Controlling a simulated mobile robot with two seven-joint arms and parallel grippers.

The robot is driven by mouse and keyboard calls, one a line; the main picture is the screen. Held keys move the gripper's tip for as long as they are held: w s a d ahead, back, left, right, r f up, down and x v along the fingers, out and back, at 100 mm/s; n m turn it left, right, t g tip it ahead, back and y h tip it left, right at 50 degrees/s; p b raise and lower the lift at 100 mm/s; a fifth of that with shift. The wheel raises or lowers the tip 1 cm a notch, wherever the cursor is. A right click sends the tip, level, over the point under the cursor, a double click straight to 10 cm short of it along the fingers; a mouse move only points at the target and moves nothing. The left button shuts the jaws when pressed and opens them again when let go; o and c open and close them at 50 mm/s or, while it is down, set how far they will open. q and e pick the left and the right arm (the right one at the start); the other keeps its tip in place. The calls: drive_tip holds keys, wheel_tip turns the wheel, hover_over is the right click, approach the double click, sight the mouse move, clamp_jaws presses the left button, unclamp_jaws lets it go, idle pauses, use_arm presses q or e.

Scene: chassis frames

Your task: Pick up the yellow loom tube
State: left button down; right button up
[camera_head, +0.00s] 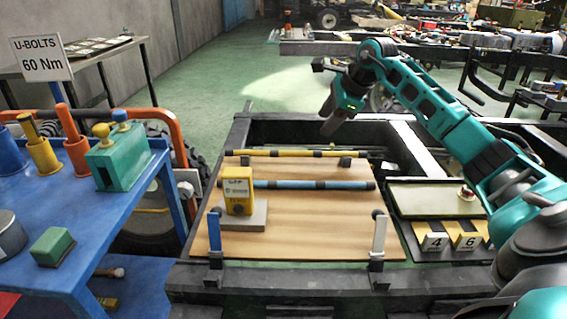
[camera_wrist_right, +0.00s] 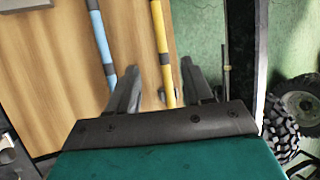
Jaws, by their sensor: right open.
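The yellow loom tube (camera_head: 302,153), with dark bands, lies across the back of a wooden board (camera_head: 310,225) on the chassis frame. In the right wrist view the yellow tube (camera_wrist_right: 161,30) runs away from between my fingers in the picture. My right gripper (camera_head: 329,118) is open and empty, above and behind the tube's right part, apart from it. Its two dark fingers (camera_wrist_right: 162,85) show either side of the tube's line in the wrist view. My left gripper is not in view.
A blue tube (camera_head: 305,185) lies parallel, nearer me. A yellow meter (camera_head: 238,195) stands on a grey block in front of it. Two upright posts (camera_head: 379,238) stand at the board's front. A blue cart (camera_head: 75,215) is at left, a parts tray (camera_head: 435,199) at right.

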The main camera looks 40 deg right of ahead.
drive_tip(key=f, duration=0.1)
drive_tip(key=b, duration=0.1)
approach(303, 152)
drive_tip(key=x, duration=0.2)
drive_tip(key=shift+b+x, duration=1.05)
drive_tip(key=shift+x, duration=2.15)
clamp_jaws()
